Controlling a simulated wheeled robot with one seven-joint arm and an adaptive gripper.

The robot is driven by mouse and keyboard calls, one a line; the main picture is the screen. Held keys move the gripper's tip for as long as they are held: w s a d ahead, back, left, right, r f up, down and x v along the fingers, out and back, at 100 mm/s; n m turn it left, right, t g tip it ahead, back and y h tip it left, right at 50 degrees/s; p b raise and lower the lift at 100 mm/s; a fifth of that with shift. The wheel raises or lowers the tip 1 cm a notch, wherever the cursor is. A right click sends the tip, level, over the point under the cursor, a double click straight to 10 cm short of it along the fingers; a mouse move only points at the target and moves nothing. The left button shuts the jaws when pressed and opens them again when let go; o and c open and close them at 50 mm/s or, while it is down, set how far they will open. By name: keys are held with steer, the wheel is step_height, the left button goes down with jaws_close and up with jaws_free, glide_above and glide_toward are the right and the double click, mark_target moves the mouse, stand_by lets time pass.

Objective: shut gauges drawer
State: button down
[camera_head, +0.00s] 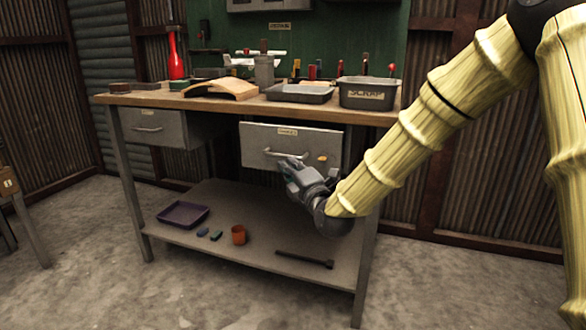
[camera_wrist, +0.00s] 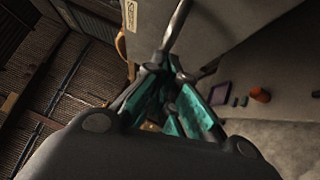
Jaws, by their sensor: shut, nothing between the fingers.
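The gauges drawer (camera_head: 300,140) is the grey drawer front under the right part of the workbench, with a small yellow label and a bar handle (camera_head: 285,154). Its front appears to stand forward of the bench frame; how far is hard to tell. My gripper (camera_head: 289,166) is at the drawer's lower edge, just below the handle. In the wrist view the drawer front (camera_wrist: 220,30) fills the upper right and the handle (camera_wrist: 178,25) runs up past the fingertips. My gripper (camera_wrist: 160,65) is shut and holds nothing. Whether the fingers touch the handle cannot be told.
A second grey drawer (camera_head: 155,127) is at the left under the bench (camera_head: 225,103). The bench top holds a SCRAP bin (camera_head: 368,93), a grey tray (camera_head: 300,94) and tools. The lower shelf (camera_head: 215,193) carries a purple tray (camera_head: 183,215) and an orange cup (camera_head: 238,235).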

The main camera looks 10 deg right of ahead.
mark_target(296, 153)
steer(key=w+d, duration=0.1)
steer(key=w, duration=0.1)
steer(key=w+d+p, duration=0.1)
steer(key=w, duration=0.1)
steer(key=w+d, duration=0.1)
steer(key=w, duration=0.1)
steer(key=shift+d+r+p, duration=0.15)
steer(key=shift+d+p, duration=0.05)
steer(key=shift+p, duration=0.2)
steer(key=shift+r, duration=0.1)
steer(key=shift+d+r, duration=0.1)
